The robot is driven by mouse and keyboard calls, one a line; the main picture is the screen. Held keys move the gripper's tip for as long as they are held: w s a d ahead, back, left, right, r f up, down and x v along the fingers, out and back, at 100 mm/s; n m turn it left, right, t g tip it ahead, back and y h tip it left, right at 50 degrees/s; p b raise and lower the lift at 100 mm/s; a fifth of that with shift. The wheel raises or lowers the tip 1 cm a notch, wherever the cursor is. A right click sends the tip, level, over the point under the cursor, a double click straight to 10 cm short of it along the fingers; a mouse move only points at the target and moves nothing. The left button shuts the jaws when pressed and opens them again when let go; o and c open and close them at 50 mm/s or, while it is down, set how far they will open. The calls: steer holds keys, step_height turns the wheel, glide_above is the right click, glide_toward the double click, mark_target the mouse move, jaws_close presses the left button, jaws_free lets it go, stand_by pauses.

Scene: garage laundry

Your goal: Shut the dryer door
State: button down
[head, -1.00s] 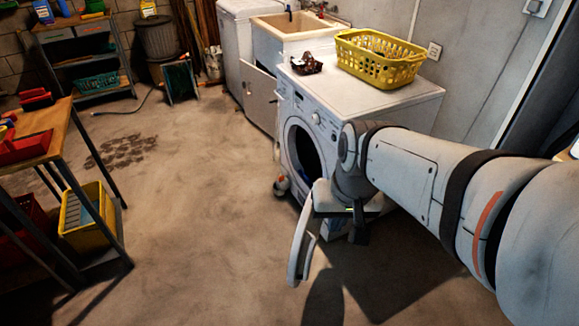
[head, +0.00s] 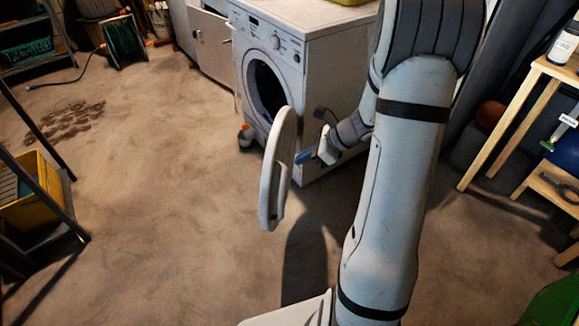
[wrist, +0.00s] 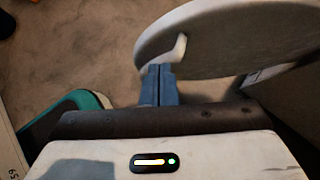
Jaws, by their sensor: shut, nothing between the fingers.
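The white dryer (head: 335,75) stands at the back with its dark round opening facing left. Its round door (head: 275,175) hangs wide open, seen nearly edge-on and standing out toward the front. The door also fills the upper right of the wrist view (wrist: 235,40), with a small pale catch on its rim. My gripper (head: 302,157) is just right of the door, on the side toward the dryer's right flank. Its blue fingers (wrist: 160,68) are shut and empty, their tips very close to the door's rim by the catch. I cannot tell whether they touch.
A wooden shelf (head: 515,115) with bottles and tools stands at the right. A yellow crate (head: 35,190) is at the left. A small bottle-like item (head: 246,134) stands by the dryer's front. A teal-edged object (wrist: 85,98) lies left of my gripper. The floor left of the door is clear.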

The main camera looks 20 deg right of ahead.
mark_target(272, 174)
steer(key=b+x, duration=0.2)
steer(key=x, duration=0.7)
steer(key=shift+b, duration=0.35)
